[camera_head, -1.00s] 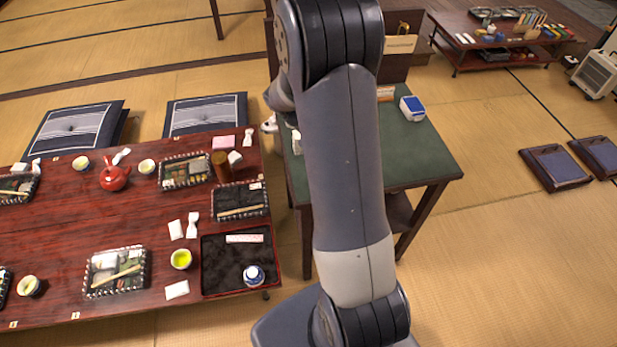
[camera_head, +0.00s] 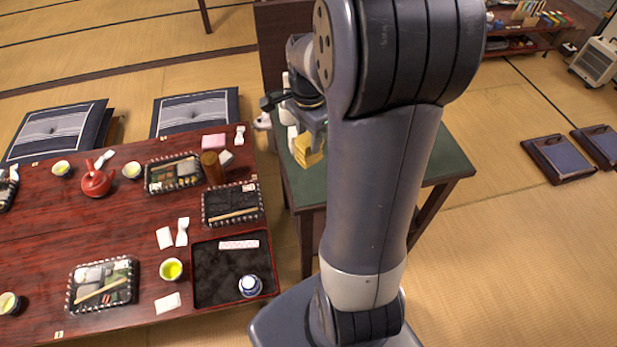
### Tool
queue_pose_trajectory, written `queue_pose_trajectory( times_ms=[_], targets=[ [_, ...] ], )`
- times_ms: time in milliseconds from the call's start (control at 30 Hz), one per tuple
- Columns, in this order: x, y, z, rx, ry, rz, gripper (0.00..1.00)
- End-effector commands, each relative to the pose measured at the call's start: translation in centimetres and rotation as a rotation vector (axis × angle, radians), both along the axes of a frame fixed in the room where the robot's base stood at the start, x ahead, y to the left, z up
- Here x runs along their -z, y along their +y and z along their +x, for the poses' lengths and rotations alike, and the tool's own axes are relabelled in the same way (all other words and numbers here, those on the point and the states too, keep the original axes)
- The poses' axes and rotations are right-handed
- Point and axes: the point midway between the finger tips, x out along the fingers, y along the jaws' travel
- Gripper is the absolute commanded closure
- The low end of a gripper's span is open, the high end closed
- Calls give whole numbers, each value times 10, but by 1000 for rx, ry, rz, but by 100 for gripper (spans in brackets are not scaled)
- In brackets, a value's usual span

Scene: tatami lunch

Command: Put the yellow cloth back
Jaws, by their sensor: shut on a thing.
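The yellow cloth (camera_head: 308,151) is a small folded yellow piece at the left end of the green-topped table (camera_head: 452,162). My gripper (camera_head: 311,134) points down and is shut on the cloth's upper part. The cloth hangs below the fingers, over or just above the green top; I cannot tell if it touches. My arm hides much of the green table and whatever stands behind it.
White items (camera_head: 289,112) stand on the green table's left edge beside the gripper. The red lacquer table (camera_head: 120,221) at left holds bento trays, cups, a red teapot (camera_head: 96,182) and a black tray (camera_head: 235,273).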

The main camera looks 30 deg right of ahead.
Motion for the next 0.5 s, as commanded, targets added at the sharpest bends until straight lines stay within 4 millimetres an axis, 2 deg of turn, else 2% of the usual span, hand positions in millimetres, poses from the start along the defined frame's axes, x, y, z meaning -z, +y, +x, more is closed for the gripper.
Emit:
queue_pose_trajectory(
  times_ms=[33, 300, 433, 500],
  targets=[
    [-9, 0, 0, -1, 3, 1, 81],
    [-12, 0, -1, -2, 2, 1, 81],
    [-7, 0, -1, -2, 3, 1, 81],
    [3, 0, -2, -3, 5, 1, 81]
  ],
)
